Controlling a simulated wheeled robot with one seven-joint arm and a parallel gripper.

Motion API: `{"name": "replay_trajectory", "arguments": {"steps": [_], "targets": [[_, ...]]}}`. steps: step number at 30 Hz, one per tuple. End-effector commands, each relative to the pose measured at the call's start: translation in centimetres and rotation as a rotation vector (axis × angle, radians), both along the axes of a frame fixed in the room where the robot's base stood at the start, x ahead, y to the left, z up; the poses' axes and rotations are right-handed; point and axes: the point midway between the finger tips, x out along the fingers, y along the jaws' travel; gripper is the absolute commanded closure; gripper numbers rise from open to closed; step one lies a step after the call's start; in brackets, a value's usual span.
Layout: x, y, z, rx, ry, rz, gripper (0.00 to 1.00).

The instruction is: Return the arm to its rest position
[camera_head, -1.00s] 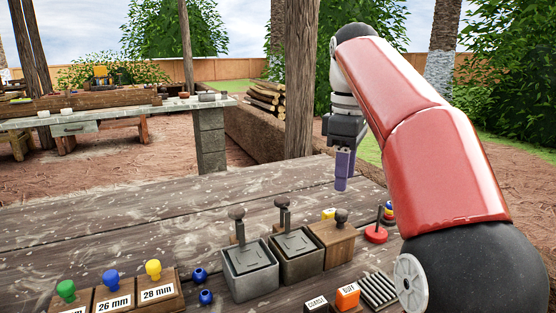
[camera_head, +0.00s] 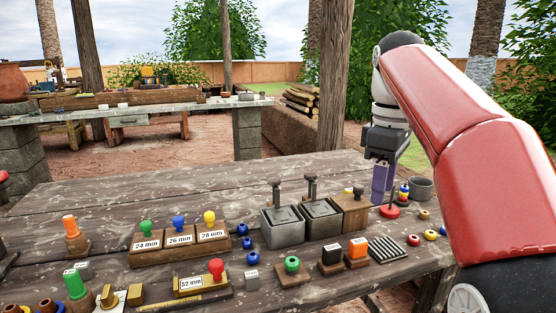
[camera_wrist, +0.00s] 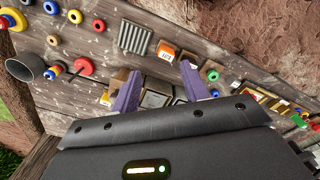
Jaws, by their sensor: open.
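My gripper (camera_head: 380,184) hangs above the far right part of the wooden table (camera_head: 120,200), at the end of my red and white arm. In the wrist view, its two purple fingers (camera_wrist: 160,92) stand apart with nothing between them. The fingers point down over the metal boxes with levers and the wooden box (camera_head: 352,214). I cannot tell the exact gap between the fingertips and the things below.
Two grey lever boxes (camera_head: 282,227) stand near the gripper, with a red-based peg (camera_head: 389,211) and a grey cup (camera_head: 420,188) to the right. Labelled gauges (camera_head: 180,242) and small coloured pieces crowd the front. The table's far left is clear. A wooden post (camera_head: 333,90) rises behind.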

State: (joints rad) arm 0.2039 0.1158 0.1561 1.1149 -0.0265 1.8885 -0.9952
Motion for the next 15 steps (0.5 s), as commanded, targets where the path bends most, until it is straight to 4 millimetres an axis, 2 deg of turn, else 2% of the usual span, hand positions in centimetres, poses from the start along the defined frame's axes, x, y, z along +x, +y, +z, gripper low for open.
{"name": "replay_trajectory", "arguments": {"steps": [8,15], "targets": [[-2.0,0.9,-1.2,-0.012,-0.059,-0.107,0.55],[-5.0,1.9,-3.9,-0.007,-0.142,-0.268,0.55]]}}
